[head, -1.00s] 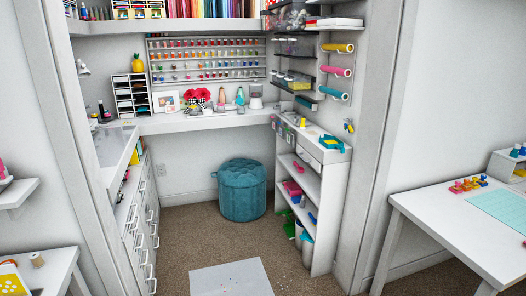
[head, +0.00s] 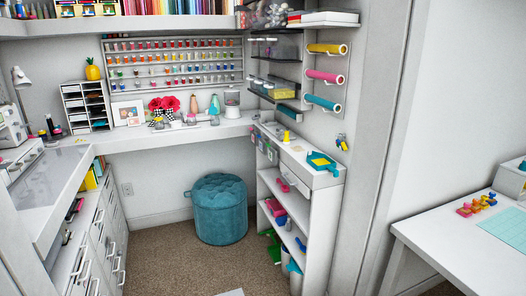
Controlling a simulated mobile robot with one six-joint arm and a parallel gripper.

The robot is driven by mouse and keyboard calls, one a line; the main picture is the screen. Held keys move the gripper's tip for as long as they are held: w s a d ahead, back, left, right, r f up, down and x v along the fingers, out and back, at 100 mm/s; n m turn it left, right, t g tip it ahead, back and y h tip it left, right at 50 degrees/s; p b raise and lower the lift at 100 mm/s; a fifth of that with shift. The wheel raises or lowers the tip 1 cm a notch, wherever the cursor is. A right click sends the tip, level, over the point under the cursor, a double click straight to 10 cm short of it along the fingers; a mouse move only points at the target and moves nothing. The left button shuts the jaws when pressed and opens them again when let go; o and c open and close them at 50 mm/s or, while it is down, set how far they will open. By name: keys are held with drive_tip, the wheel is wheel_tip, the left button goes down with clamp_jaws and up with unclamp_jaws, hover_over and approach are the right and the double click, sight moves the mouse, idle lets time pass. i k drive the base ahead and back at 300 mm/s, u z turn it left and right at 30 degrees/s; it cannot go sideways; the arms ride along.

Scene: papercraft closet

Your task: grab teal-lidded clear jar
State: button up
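I cannot make out a jar with a clearly teal lid in the head view. A clear jar-like container (head: 232,101) stands at the right end of the back counter, but its top looks grey or white. A small teal cone-shaped item (head: 214,105) stands just left of it. On the low shelf of the right-hand unit is a pale container with a teal top (head: 294,267), partly cut off by the unit's edge; I cannot tell whether it is clear. My gripper is not in view.
A teal tufted ottoman (head: 219,211) stands on the carpet (head: 165,262) under the back counter (head: 180,136). White drawers (head: 108,235) line the left, and an open shelf unit (head: 318,210) lines the right. A white table (head: 450,245) stands outside at right.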

sight(215, 121)
drive_tip(key=u, duration=0.1)
drive_tip(key=i, duration=1.7)
drive_tip(key=u, duration=0.7)
drive_tip(key=i, duration=0.6)
drive_tip(key=u, duration=1.1)
drive_tip(key=i, duration=1.05)
drive_tip(key=u, duration=0.6)
